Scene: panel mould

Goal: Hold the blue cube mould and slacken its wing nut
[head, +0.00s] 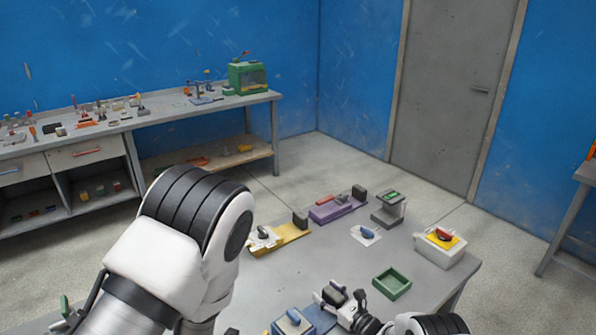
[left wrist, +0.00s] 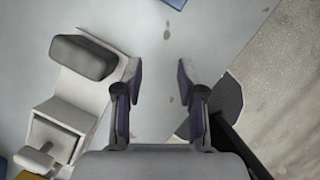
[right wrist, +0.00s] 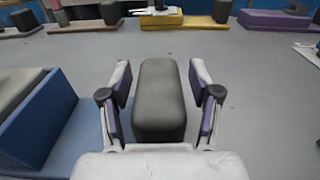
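The blue cube mould (head: 318,317) is at the bottom of the head view, cut by the frame edge. A blue wing nut (head: 293,316) shows on its pale top. In the right wrist view its blue body (right wrist: 40,125) is at left. A dark grey block (right wrist: 158,95), apparently its end block, stands between the fingers of my right gripper (right wrist: 160,78). Small gaps show on both sides, so this gripper is open around the block; it also shows in the head view (head: 338,297). My left gripper (left wrist: 158,75) is open and empty above the table, hidden in the head view.
A pale mould (left wrist: 82,88) with a dark block lies left of my left gripper. A green tray (head: 393,284), a white box (head: 447,253), a yellow mould (head: 278,239) and a purple mould (head: 335,209) are farther back. My left arm covers the table's left side.

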